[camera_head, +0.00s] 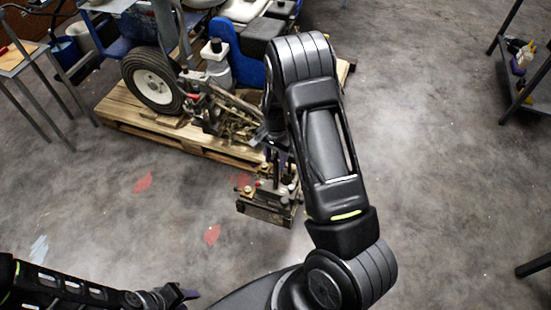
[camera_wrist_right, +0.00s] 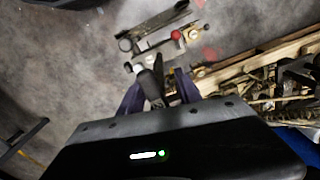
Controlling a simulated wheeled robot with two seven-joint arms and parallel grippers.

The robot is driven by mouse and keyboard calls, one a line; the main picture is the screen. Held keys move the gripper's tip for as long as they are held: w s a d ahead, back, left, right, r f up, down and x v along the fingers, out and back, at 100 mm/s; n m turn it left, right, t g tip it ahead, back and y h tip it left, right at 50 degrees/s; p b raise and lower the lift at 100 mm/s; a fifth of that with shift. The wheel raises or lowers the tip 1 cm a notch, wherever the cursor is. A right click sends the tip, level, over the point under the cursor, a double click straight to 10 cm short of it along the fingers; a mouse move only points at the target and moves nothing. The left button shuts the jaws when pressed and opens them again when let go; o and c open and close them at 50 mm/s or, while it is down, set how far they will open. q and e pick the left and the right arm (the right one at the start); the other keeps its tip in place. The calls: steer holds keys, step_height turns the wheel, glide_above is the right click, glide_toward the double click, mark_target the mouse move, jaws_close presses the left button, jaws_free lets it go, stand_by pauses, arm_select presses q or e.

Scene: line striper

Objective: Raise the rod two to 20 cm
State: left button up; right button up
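The line striper's metal bracket assembly (camera_head: 268,203) sits low in front of the pallet, with short upright parts and a red knob. It also shows in the right wrist view, with a long flat bar (camera_wrist_right: 155,27) and a red-tipped rod (camera_wrist_right: 172,37). I cannot tell which part is rod two. My right gripper (camera_wrist_right: 157,88) is over this assembly. Its dark purple fingers are apart, with a black part between them; I see no clear grip on it. In the head view my right arm largely hides this gripper. My left gripper (camera_head: 178,296) is low at the bottom left, away from the striper.
The striper's wheel (camera_head: 153,82) and body stand on a wooden pallet (camera_head: 225,148) behind the assembly. A metal-legged table (camera_head: 25,65) is at the far left and a dark shelf (camera_head: 520,85) at the right. The concrete floor between is mostly clear.

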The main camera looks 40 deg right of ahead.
step_height(320, 180, up, 8)
steer(key=shift+f, duration=0.1)
stand_by(0.5)
stand_by(0.4)
